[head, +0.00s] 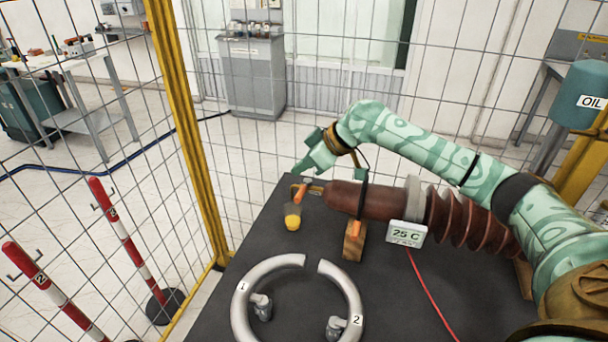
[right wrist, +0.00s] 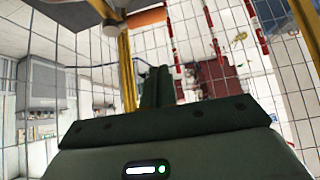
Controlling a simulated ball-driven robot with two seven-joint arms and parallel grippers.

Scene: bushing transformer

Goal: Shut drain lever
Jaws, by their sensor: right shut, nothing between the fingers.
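The orange drain lever (head: 301,193) is at the left end of the brown bushing (head: 362,200), which lies on its side on the dark table. The lever cannot be made out for certain in that view. My left gripper is not in view.
An orange-topped wooden support (head: 354,245) and a 25 C display (head: 407,234) stand by the bushing. Two grey curved ring parts (head: 240,304) lie in front. A red cable (head: 428,290) crosses the table (head: 240,258). A wire fence with a yellow post (head: 183,100) rises behind.

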